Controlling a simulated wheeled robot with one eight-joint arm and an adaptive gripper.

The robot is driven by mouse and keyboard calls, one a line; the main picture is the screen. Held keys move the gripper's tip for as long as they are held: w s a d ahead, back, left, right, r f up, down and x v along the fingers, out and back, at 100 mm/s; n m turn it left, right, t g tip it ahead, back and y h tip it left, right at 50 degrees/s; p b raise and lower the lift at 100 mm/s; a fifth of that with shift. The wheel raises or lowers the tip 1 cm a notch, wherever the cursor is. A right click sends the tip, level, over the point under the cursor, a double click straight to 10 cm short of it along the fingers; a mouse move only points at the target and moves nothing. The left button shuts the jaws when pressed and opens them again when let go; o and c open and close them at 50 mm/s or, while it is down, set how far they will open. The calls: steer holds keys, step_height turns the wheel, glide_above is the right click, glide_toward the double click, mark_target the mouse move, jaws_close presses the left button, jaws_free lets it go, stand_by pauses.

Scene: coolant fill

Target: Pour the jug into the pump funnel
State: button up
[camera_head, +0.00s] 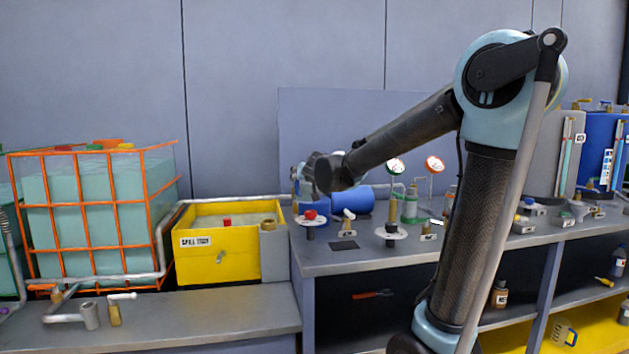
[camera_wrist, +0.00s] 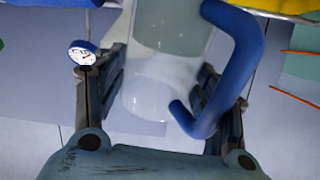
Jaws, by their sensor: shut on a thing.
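The jug (camera_wrist: 160,92) is pale and translucent with a blue handle (camera_wrist: 240,60). In the wrist view it lies between the two fingers of my gripper (camera_wrist: 162,68), which is shut on it. In the head view my gripper (camera_head: 322,174) is above the left end of the middle bench, and its wrist hides most of the jug. I cannot tell the liquid level or the jug's exact tilt. A small grey funnel-like shape (camera_head: 578,208) stands on the bench at the right; I cannot tell whether it is the pump funnel.
A yellow spill tray (camera_head: 215,258) and an orange-caged tank (camera_head: 95,205) stand left. A blue cylinder (camera_head: 350,199), a red-knobbed fitting (camera_head: 310,216) and round gauges (camera_head: 434,164) crowd the bench (camera_head: 365,259).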

steer(key=shift+s+a+t, duration=0.1)
steer(key=shift+s+t, duration=0.2)
steer(key=shift+t, duration=0.1)
steer(key=shift+s+a+r+n+t+b, duration=0.1)
steer(key=shift+s+n+t+b, duration=0.2)
steer(key=shift+n+t+b, duration=0.15)
steer(key=shift+s, duration=0.1)
steer(key=shift+s+t+b, duration=0.2)
steer(key=shift+t+b, duration=0.1)
steer(key=shift+t, duration=0.05)
steer(key=shift+s+a+n+t, duration=0.1)
steer(key=shift+s+n+t, duration=0.1)
steer(key=shift+n+t, duration=0.1)
stand_by(3.5)
